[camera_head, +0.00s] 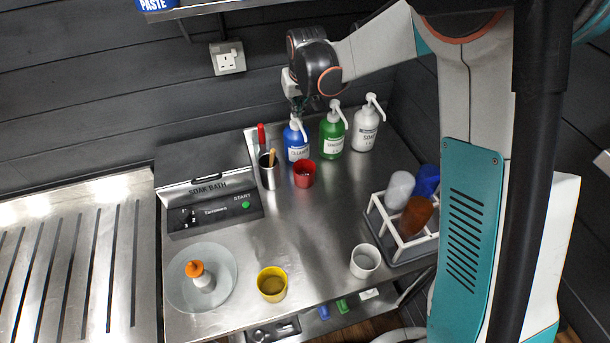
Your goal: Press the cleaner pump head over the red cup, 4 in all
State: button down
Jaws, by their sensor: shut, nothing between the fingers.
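The cleaner bottle (297,143) is blue with a white label and a white pump head (296,122). It stands upright at the back of the steel counter. The red cup (304,173) stands just in front of it, below the pump's side; its inside is partly visible, but I cannot tell how much liquid it holds. My gripper (298,108) is shut and empty, pointing down right above the cleaner pump head. From this view I cannot tell whether it touches the head.
Green (332,133) and white (366,130) pump bottles stand to the right. A steel holder (268,175) with utensils stands left of the red cup.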

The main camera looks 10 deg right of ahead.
jog(key=shift+r+p, duration=0.75)
jog(key=shift+r, duration=0.7)
jog(key=shift+f, duration=0.15)
jog(key=shift+f+b, duration=1.2)
jog(key=shift+f, duration=0.25)
jog(key=shift+r, duration=0.1)
jog(key=shift+r+p, duration=0.9)
jog(key=shift+r, duration=0.6)
jog(key=shift+f, duration=0.15)
